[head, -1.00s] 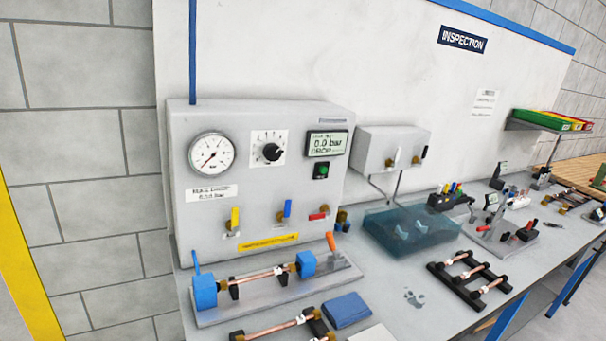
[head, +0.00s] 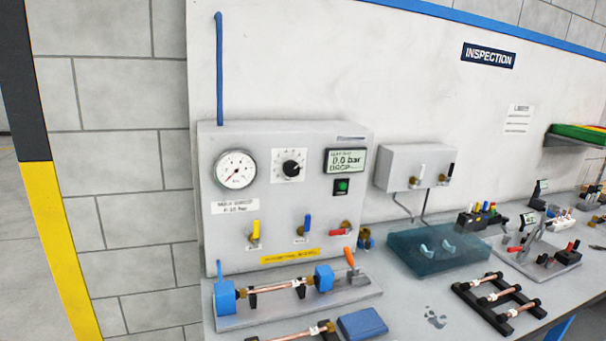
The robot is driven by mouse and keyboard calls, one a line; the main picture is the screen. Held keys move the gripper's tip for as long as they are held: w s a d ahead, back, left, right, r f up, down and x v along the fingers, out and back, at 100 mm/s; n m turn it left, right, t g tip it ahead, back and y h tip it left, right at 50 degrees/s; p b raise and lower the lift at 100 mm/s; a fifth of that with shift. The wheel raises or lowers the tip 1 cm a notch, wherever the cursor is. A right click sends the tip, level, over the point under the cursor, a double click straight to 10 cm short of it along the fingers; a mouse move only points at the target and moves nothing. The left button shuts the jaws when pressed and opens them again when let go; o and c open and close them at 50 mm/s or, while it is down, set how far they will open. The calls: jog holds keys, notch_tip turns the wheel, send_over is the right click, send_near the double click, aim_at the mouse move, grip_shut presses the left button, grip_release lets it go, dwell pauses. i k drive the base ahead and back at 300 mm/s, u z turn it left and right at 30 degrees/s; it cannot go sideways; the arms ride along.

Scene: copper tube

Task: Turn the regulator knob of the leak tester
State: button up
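The leak tester (head: 285,225) is a grey box standing on the bench against the white back panel. Its regulator knob (head: 290,168) is a black round knob on a white scale plate, in the upper middle of the box front. A round pressure gauge (head: 235,169) is left of the knob. A display (head: 345,161) reading 0.0 bar is to its right, with a green button (head: 342,186) below. Yellow, blue and red levers line the lower front. My gripper is not in view, and nothing covers the knob.
A fixture (head: 300,309) with blue end blocks and a copper tube lies in front of the tester. A blue water tray (head: 436,252), a smaller grey box (head: 415,167) and a black tube rack (head: 497,300) are to the right.

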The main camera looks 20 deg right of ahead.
aim_at(290, 168)
jog(key=z, duration=0.05)
jog(key=i, duration=1)
jog(key=u, duration=0.05)
